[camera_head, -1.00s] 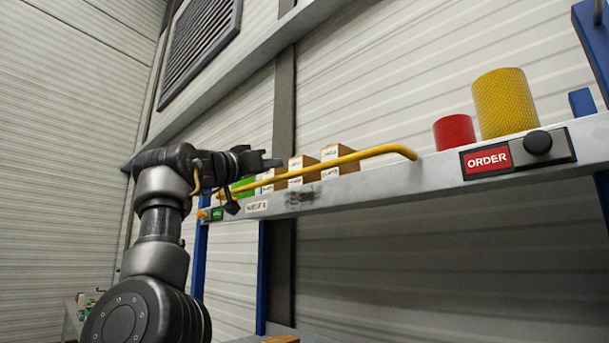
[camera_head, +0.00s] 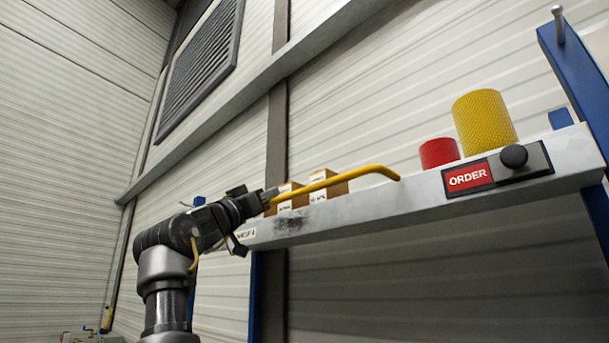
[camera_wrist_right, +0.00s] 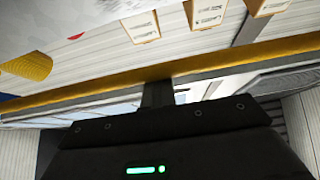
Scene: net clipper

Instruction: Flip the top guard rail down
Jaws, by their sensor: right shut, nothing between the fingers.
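The yellow guard rail (camera_head: 345,179) runs along the front of the grey shelf, its bent right end raised above the shelf edge. Its left part is hidden behind my right gripper (camera_head: 270,194), which is shut and empty at the rail. In the right wrist view the rail (camera_wrist_right: 95,86) crosses the whole picture, and the dark fingers of the right gripper (camera_wrist_right: 157,94) reach up to its lower edge. I cannot tell whether they touch. My left gripper is not in view.
The grey shelf (camera_head: 400,205) carries small cardboard boxes (camera_head: 328,187), a red cylinder (camera_head: 439,152) and a yellow cylinder (camera_head: 484,121). A red ORDER sign (camera_head: 468,178) with a black knob (camera_head: 514,156) is on its front. A blue post (camera_head: 577,75) stands at right.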

